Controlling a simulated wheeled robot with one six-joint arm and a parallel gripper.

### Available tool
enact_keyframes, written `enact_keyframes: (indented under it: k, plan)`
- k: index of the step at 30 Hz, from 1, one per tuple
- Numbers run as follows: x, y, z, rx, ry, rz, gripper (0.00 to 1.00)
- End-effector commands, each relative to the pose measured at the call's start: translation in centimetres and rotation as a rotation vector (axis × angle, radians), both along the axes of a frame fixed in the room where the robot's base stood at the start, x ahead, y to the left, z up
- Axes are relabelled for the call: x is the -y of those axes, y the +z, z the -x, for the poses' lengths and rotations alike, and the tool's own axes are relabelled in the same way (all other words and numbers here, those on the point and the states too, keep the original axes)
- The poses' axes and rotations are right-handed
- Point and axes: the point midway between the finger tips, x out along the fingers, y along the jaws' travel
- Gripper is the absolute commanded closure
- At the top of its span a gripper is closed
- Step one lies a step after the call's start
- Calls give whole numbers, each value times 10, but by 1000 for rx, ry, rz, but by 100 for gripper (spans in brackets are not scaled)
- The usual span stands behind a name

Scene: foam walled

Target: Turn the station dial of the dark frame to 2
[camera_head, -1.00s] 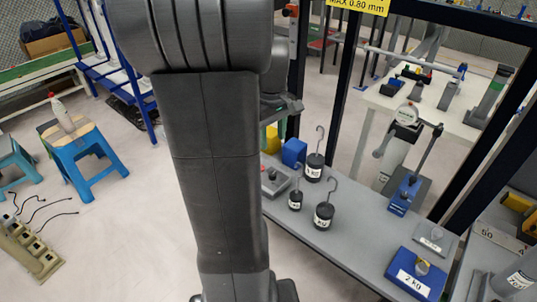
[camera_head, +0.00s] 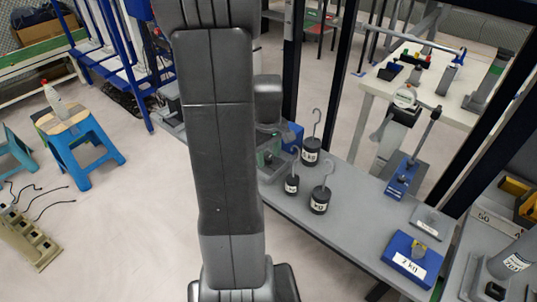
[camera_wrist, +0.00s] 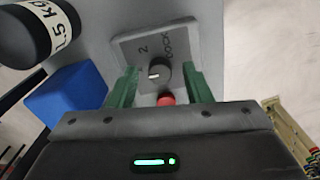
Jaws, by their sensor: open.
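The station dial (camera_wrist: 158,73) is a small dark round knob with a white mark, on a grey plate (camera_wrist: 185,40) lettered "2" and "LOCK". A red button (camera_wrist: 166,99) sits beside it. My gripper (camera_wrist: 153,88) is open, its two green fingers on either side of the dial; I cannot tell whether they touch it. In the head view my gripper (camera_head: 268,152) is low over the grey bench (camera_head: 345,215) and mostly hides the plate. The dark frame's post (camera_head: 338,85) rises behind the bench.
Black hooked weights (camera_head: 311,151) stand just right of my gripper, and a blue block (camera_head: 293,134) is behind it. In the wrist view the 1.5 kg weight (camera_wrist: 35,30) and the blue block (camera_wrist: 66,94) are close at left. A blue 2 kg block (camera_head: 411,259) is farther right.

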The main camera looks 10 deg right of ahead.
Motion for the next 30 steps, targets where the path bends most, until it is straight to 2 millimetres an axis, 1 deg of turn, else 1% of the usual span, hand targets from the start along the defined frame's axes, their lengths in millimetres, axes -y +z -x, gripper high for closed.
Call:
enact_keyframes:
  k: [8, 9, 11, 15, 16, 23, 30]
  plan:
    - [0, -2, 0, 1, 0, 0, 55]
    - [0, -2, 0, 1, 0, 0, 57]
    - [0, -2, 0, 1, 0, 0, 69]
    - [0, -2, 0, 1, 0, 0, 96]
    - [0, -2, 0, 0, 0, 0, 100]
    - [0, -2, 0, 0, -14, 0, 100]
    - [0, -2, 0, 1, -111, 1, 100]
